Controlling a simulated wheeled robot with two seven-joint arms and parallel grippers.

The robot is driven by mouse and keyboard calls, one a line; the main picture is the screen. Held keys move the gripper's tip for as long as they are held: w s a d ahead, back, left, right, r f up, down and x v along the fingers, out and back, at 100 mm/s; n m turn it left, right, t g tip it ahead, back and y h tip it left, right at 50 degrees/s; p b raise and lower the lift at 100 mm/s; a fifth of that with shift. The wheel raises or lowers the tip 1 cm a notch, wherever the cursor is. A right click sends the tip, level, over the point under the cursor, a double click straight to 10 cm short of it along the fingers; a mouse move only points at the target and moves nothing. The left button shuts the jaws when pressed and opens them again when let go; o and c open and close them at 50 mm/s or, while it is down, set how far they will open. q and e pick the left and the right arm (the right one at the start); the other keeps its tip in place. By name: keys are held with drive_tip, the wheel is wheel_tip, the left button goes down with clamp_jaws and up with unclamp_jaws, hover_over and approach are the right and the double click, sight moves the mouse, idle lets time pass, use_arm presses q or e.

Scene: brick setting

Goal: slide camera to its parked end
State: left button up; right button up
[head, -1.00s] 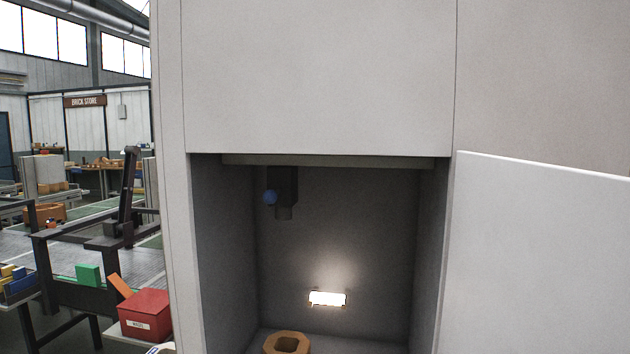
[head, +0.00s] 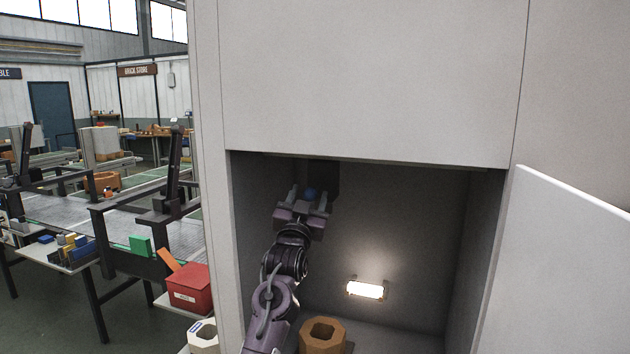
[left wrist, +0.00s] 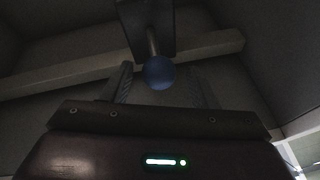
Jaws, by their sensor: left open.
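The camera (head: 325,176) is a dark block hanging under the top of the cabinet recess, near its left side. A blue ball knob (head: 310,194) sticks out from it. The knob also shows in the left wrist view (left wrist: 159,73), on a short stem below the dark camera body (left wrist: 147,25). My left gripper (head: 309,195) is reached up into the recess, open, with its fingers on either side of the knob. Whether a finger touches the knob I cannot tell. The gripper hides part of the camera in the head view. My right gripper is not in view.
A rail (left wrist: 210,47) crosses above the gripper. A lit lamp (head: 366,289) is on the back wall, and a brown octagonal ring block (head: 323,336) stands on the recess floor. The open white door (head: 560,265) is at right. A red box (head: 188,288) stands outside at left.

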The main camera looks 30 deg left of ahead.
sight(318, 184)
use_arm(q)
drive_tip(key=shift+p+x, duration=0.7)
drive_tip(key=shift+x, duration=1.1)
drive_tip(key=shift+f, duration=0.1)
clamp_jaws()
